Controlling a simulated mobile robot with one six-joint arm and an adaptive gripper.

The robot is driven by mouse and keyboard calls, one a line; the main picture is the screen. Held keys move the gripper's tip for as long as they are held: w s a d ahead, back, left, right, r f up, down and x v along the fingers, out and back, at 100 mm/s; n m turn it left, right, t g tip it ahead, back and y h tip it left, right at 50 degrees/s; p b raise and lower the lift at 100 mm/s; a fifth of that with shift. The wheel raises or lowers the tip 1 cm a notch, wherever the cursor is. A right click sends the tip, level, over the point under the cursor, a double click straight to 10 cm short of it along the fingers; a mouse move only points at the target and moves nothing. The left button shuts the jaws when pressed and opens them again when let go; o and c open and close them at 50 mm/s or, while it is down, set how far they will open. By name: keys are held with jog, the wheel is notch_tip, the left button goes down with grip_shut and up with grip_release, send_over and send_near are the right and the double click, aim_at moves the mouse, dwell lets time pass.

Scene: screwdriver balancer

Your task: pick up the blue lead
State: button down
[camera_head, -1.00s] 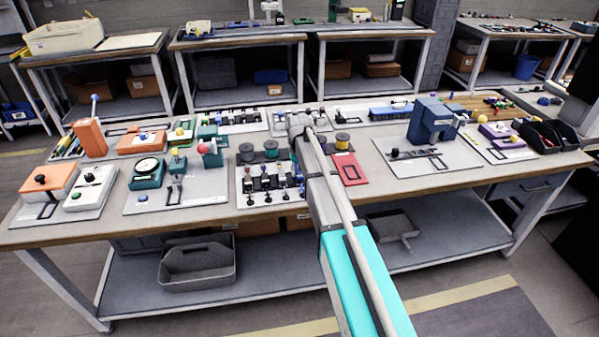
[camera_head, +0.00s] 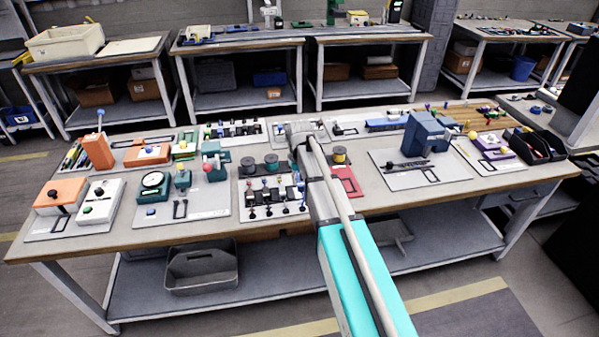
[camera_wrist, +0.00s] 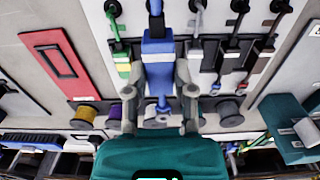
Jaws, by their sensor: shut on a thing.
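The blue lead (camera_wrist: 158,48) is in the middle of the wrist view, with a thick blue body and a blue end reaching up. My gripper (camera_wrist: 158,80) has a finger on each side of it and is shut on it. The lead looks larger than the leads beside it; I cannot tell how far it is off the board. A green lead (camera_wrist: 122,62) is just to its left and a grey lead (camera_wrist: 195,52) just to its right. In the head view my arm hides the gripper and the blue lead.
Dark leads (camera_wrist: 230,50) hang farther right on the white board (camera_head: 247,203). Spools (camera_wrist: 230,112) stand in a row close by. A red panel (camera_wrist: 55,62) lies left in the wrist view, a teal block (camera_wrist: 292,130) right. A blue machine (camera_head: 425,135) stands on the bench's right.

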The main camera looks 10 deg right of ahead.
jog(key=s+r, duration=0.1)
jog(key=s, duration=0.1)
jog(key=s+r+p, duration=0.1)
jog(key=s, duration=0.1)
jog(key=s+r+p, duration=0.1)
jog(key=s, duration=0.2)
jog(key=shift+a, duration=0.3)
jog(key=shift+s, duration=0.2)
dwell(0.5)
